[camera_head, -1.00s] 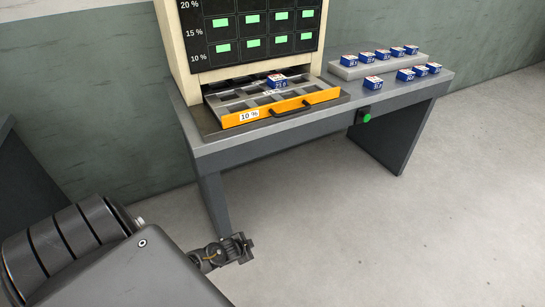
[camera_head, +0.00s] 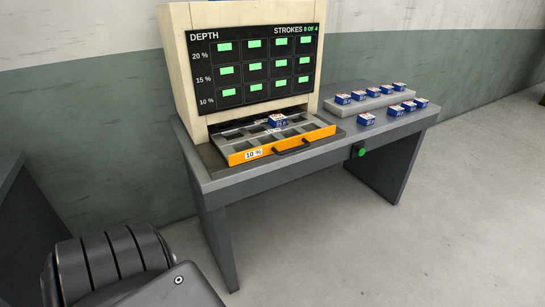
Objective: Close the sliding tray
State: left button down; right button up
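The sliding tray (camera_head: 229,143) is grey with an orange front and a black handle (camera_head: 292,147). It stands pulled out of the cream press cabinet (camera_head: 179,62), over the table top. Its front carries a "10 %" label. One blue and white box (camera_head: 277,120) sits in the tray toward the back; the other pockets that show look empty. A dark part of my own arm shows at the lower left, well away from the tray. Neither gripper is in view.
The grey table (camera_head: 216,181) carries a raised grey block (camera_head: 357,110) with several boxes on it at the right. Several more boxes, including one (camera_head: 366,119), lie in front of it. The floor in front is clear.

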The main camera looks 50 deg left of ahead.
aim_at(242, 140)
jog(key=z, duration=0.85)
jog(key=k, duration=1.15)
jog(key=z, duration=0.55)
jog(key=i, duration=0.95)
jog(key=u, duration=0.85)
jog(key=i, duration=2)
jog(key=u, duration=1.65)
jog(key=i, duration=1.05)
jog(key=u, duration=1.5)
jog(key=i, duration=0.2)
jog(key=u, duration=0.1)
